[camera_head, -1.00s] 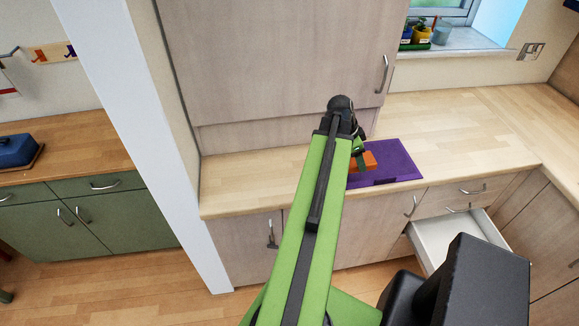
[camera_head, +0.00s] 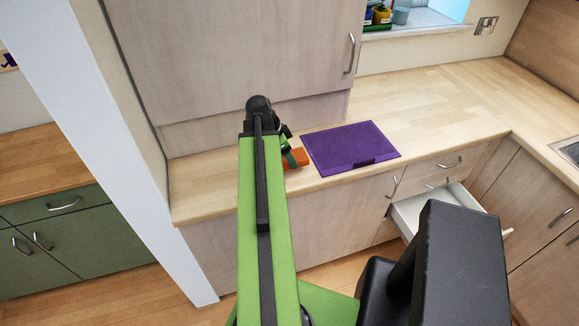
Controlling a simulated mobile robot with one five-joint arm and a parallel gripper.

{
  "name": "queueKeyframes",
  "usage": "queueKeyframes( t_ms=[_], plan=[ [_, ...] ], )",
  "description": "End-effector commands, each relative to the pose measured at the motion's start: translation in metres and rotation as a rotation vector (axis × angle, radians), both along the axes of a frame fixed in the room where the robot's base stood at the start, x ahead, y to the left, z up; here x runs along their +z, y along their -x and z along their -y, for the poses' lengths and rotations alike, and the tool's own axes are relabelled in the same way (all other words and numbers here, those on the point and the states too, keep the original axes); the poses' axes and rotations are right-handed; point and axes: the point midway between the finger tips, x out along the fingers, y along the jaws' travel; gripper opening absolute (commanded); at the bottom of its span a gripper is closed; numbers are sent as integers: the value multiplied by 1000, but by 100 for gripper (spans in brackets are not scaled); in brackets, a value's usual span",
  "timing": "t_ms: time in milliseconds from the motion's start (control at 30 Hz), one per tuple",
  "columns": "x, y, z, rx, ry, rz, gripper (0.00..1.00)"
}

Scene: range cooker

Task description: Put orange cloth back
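The orange cloth (camera_head: 299,157) is a small folded block at the end of my arm. It is just left of the purple mat (camera_head: 350,147), over the front of the wooden worktop. My gripper (camera_head: 293,155) is at the cloth and appears shut on it. The arm hides part of the gripper and the cloth's left side. I cannot tell whether the cloth touches the worktop.
A white drawer (camera_head: 408,215) stands open below the worktop, right of my arm. A tall cabinet (camera_head: 235,55) stands behind my arm. The worktop (camera_head: 440,100) right of the mat is clear. A white post (camera_head: 130,150) stands at left.

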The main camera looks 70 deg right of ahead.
Motion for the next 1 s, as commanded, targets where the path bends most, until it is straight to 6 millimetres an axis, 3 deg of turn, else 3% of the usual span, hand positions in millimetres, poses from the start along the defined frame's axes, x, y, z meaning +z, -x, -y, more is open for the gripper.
queueKeyframes(
  t_ms=[133,333,733,767,900,1000],
  plan=[
    [-8,0,0,0,0,0,30],
    [-42,1,0,0,0,0,30],
    [-44,1,1,0,0,0,30],
    [-42,1,1,0,0,0,67],
    [-42,1,1,0,0,0,85],
    [-42,1,0,-1,0,0,85]
  ],
)
